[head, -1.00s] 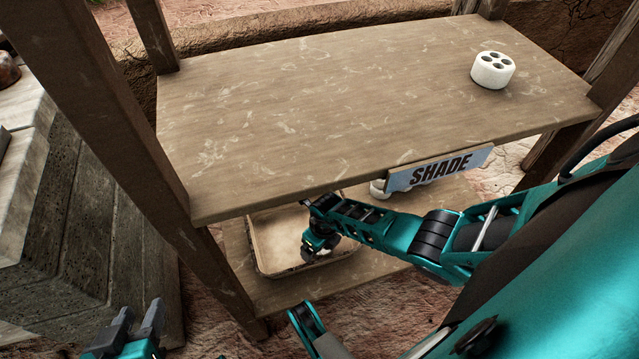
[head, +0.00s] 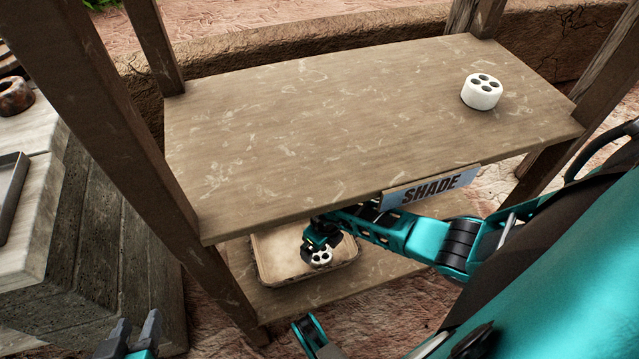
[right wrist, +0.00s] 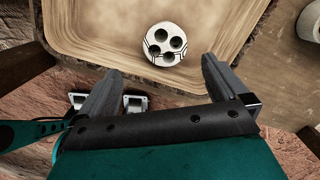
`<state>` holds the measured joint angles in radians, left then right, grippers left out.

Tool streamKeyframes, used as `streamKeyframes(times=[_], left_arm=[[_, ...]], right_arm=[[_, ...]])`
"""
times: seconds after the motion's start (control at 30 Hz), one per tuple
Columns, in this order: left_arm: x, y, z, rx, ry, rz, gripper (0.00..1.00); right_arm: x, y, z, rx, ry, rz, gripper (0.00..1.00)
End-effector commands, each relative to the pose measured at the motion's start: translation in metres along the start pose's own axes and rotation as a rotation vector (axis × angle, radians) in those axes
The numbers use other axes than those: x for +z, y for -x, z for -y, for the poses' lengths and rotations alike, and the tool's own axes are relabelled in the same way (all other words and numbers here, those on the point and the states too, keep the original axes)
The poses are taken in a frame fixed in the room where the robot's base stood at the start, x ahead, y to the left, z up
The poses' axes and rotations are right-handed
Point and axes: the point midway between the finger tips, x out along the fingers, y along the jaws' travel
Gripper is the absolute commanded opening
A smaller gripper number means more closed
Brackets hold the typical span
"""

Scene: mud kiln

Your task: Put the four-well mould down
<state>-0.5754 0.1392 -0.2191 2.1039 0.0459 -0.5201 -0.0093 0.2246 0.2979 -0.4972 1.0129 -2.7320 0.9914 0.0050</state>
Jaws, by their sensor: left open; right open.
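A white round four-well mould (head: 319,258) is at the shallow tan tray (head: 268,268) on the lower shelf. In the right wrist view the mould (right wrist: 165,43) appears upright inside the tray (right wrist: 90,35), near its closest rim, wells facing the camera. My right gripper (head: 322,241) reaches under the upper shelf to it. In the right wrist view its fingers (right wrist: 162,78) are spread wide, with the mould just beyond the tips, apart from both. My left gripper (head: 132,335) is open and empty at the bottom left, outside the shelf.
A similar white four-well piece (head: 481,93) stands on the otherwise bare upper shelf (head: 330,130), which carries a SHADE sign (head: 430,188). A wooden post (head: 130,150) stands at left. A white object (right wrist: 312,22) is right of the tray.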

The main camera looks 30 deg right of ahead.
Motion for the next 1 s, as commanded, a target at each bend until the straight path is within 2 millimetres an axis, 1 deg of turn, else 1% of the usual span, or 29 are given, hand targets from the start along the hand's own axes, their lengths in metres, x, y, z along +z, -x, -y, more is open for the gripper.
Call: streamKeyframes(times=[0.03, 0.1, 0.17, 0.27, 0.3, 0.33, 0.37, 0.4, 0.43, 0.47, 0.5, 0.57, 0.6, 0.67, 0.7, 0.77, 0.8, 0.87, 0.9, 0.97, 1.0], left_arm=[[-0.001, 0.003, 0.001, -0.003, -0.002, 0.002, 0.43], [0.001, 0.004, 0.002, -0.005, -0.004, 0.005, 0.43], [0.002, 0.004, 0.002, -0.005, -0.005, 0.007, 0.43], [0.004, 0.003, 0.002, -0.005, -0.006, 0.011, 0.43], [0.005, 0.003, 0.002, -0.005, -0.007, 0.013, 0.43], [0.006, 0.003, 0.002, -0.005, -0.007, 0.013, 0.43], [0.006, 0.003, 0.002, -0.004, -0.007, 0.014, 0.43], [0.006, 0.003, 0.002, -0.004, -0.007, 0.015, 0.43], [0.006, 0.003, 0.002, -0.004, -0.007, 0.015, 0.43], [0.006, 0.003, 0.002, -0.004, -0.007, 0.015, 0.43], [0.006, 0.003, 0.002, -0.003, -0.007, 0.015, 0.43], [0.006, 0.003, 0.001, -0.003, -0.007, 0.015, 0.43], [0.006, 0.003, 0.001, -0.002, -0.006, 0.015, 0.43], [0.006, 0.003, 0.001, -0.001, -0.006, 0.015, 0.43], [0.006, 0.003, 0.001, -0.001, -0.006, 0.015, 0.43], [0.006, 0.003, 0.001, -0.001, -0.006, 0.015, 0.43], [0.005, 0.004, 0.001, 0.0, -0.006, 0.014, 0.43], [0.005, 0.004, 0.0, 0.0, -0.006, 0.013, 0.43], [0.004, 0.004, 0.0, 0.0, -0.006, 0.012, 0.43], [0.004, 0.004, 0.0, 0.0, -0.006, 0.01, 0.43], [0.003, 0.004, 0.0, 0.001, -0.006, 0.009, 0.43]], right_arm=[[0.0, 0.006, 0.0, 0.0, 0.001, 0.0, 1.0], [0.0, 0.009, -0.003, 0.012, -0.005, 0.006, 1.0], [0.001, 0.01, -0.013, 0.048, -0.021, 0.025, 1.0], [0.01, 0.015, -0.048, 0.181, -0.09, 0.104, 1.0], [0.016, 0.02, -0.067, 0.257, -0.136, 0.15, 1.0], [0.02, 0.026, -0.082, 0.321, -0.178, 0.188, 1.0], [0.026, 0.033, -0.096, 0.386, -0.225, 0.228, 1.0], [0.034, 0.045, -0.114, 0.477, -0.294, 0.283, 1.0], [0.04, 0.055, -0.125, 0.543, -0.351, 0.323, 1.0], [0.045, 0.066, -0.135, 0.608, -0.412, 0.362, 1.0], [0.053, 0.082, -0.146, 0.691, -0.495, 0.41, 1.0], [0.063, 0.105, -0.157, 0.808, -0.628, 0.477, 1.0], [0.069, 0.121, -0.16, 0.882, -0.723, 0.516, 1.0], [0.076, 0.144, -0.161, 0.985, -0.873, 0.567, 1.0], [0.079, 0.158, -0.159, 1.048, -0.978, 0.595, 1.0], [0.082, 0.176, -0.152, 1.134, -1.142, 0.627, 1.0], [0.082, 0.187, -0.145, 1.185, -1.256, 0.641, 1.0], [0.08, 0.2, -0.134, 1.253, -1.432, 0.649, 1.0], [0.077, 0.206, -0.126, 1.291, -1.552, 0.646, 1.0], [0.07, 0.213, -0.115, 1.34, -1.737, 0.627, 1.0], [0.064, 0.215, -0.108, 1.364, -1.861, 0.603, 1.0]])
